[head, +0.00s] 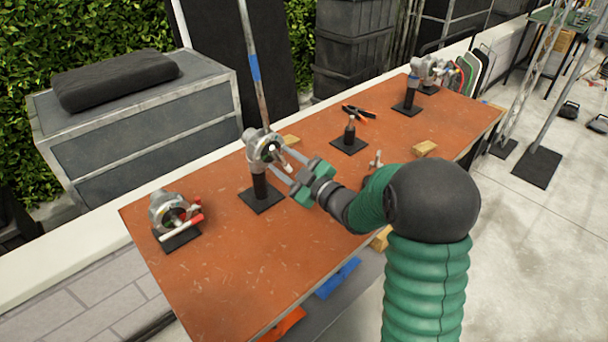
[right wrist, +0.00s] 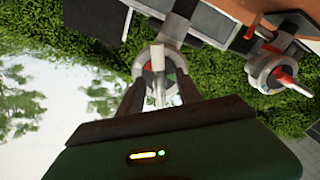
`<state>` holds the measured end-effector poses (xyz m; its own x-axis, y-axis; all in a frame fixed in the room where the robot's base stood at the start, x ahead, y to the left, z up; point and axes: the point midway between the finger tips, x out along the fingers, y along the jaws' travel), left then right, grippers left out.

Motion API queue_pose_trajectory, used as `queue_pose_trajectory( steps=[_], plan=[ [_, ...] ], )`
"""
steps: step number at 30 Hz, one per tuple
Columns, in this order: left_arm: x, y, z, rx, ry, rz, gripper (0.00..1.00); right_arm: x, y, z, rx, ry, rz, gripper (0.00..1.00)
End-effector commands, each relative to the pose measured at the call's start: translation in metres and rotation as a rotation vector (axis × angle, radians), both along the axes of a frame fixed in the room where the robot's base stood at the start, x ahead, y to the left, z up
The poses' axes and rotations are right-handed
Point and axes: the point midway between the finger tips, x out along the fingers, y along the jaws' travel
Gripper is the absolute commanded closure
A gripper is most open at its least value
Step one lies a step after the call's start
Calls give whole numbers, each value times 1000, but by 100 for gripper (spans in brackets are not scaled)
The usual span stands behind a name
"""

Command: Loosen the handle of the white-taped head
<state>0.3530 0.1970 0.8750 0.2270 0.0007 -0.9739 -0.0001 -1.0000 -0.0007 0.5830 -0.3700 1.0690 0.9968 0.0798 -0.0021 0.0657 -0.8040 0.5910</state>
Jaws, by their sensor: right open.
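The middle grip head (head: 262,143) is a grey metal clamp on a short black post, with a tall pole rising behind it. Its white handle (right wrist: 157,58) points toward my right wrist camera. My right gripper (head: 290,170) is at the near right side of this head, its fingers reaching toward it. In the right wrist view the gripper (right wrist: 158,93) is open, and the white handle stands between the two dark fingers with a gap on each side. Whether a finger touches it I cannot tell. My left gripper is not in view.
Another grip head (head: 168,212) with red handles sits at the table's left end. The orange-brown table (head: 225,265) is clear in front.

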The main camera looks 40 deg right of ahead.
Motion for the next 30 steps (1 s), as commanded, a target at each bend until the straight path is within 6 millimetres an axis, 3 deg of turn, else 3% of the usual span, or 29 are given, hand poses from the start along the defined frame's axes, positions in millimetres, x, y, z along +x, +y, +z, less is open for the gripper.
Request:
queue_pose_trajectory(
  steps=[13,15,21,30],
  plan=[
    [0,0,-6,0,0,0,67,-125,-12,-1,2,0,-7,58],
    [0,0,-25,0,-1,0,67,-135,-12,-8,-3,-4,-3,58],
    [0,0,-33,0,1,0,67,-150,-13,-3,1,1,-3,58],
    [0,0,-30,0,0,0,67,-148,-12,-1,1,3,2,59]
  ],
)
